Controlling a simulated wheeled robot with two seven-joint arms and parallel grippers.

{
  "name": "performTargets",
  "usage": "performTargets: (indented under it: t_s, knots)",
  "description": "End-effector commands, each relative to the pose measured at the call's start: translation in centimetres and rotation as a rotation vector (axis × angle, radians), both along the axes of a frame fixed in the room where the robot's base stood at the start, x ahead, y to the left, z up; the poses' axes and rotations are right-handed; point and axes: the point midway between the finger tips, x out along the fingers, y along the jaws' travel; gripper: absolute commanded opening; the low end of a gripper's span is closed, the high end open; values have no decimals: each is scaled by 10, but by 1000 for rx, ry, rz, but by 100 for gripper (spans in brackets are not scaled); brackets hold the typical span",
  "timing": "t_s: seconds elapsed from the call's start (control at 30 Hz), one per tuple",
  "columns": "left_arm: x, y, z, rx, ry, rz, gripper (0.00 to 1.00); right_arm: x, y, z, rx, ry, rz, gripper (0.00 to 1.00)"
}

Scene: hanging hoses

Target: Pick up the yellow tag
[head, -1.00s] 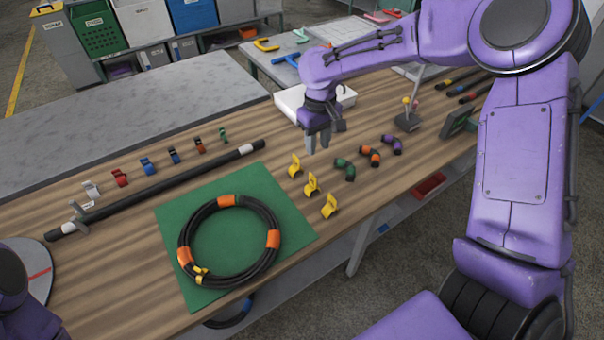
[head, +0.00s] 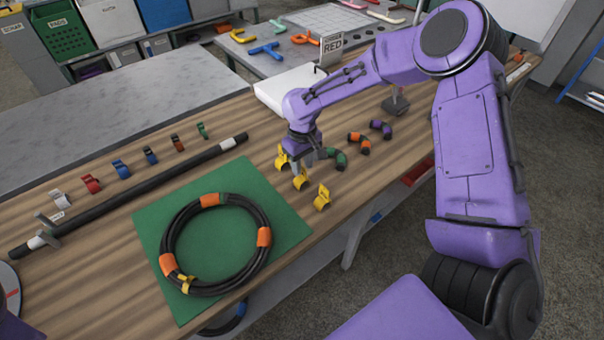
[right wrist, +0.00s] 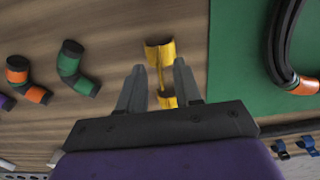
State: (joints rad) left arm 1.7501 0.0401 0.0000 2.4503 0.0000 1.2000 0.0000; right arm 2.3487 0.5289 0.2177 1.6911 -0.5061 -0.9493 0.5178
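My right gripper (head: 301,167) is low over the row, by the middle tag and partly covering the far one. In the right wrist view my right gripper (right wrist: 159,66) is open, with a yellow tag (right wrist: 160,54) showing between and just beyond its fingertips. More yellow (right wrist: 167,102) shows nearer the palm, partly hidden. I cannot tell whether the fingers touch a tag. My left gripper is not in view.
A black hose ring with orange bands (head: 264,237) lies on the green mat (head: 150,232). Green (head: 340,160), orange (head: 360,143) and purple (head: 381,129) elbows lie right of the tags. A long black hose (head: 150,190) and several coloured clips lie left. A white box (head: 272,92) stands behind.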

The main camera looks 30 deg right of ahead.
Motion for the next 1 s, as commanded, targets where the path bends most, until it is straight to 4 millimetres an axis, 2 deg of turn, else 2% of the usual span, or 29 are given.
performTargets:
  t_s: [0.1,0.33,0.43,0.47,0.87,1.0]
  knots:
    - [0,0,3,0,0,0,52,0,0,-14,0,0,1,34]
    - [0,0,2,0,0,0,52,1,0,-16,-1,-2,1,34]
    - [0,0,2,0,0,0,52,0,0,-16,-1,-2,1,2]
    - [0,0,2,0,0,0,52,0,0,-16,-1,-2,1,0]
    - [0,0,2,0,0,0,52,1,0,-15,-1,-2,1,0]
    - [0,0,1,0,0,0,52,1,1,-4,-2,-4,1,0]
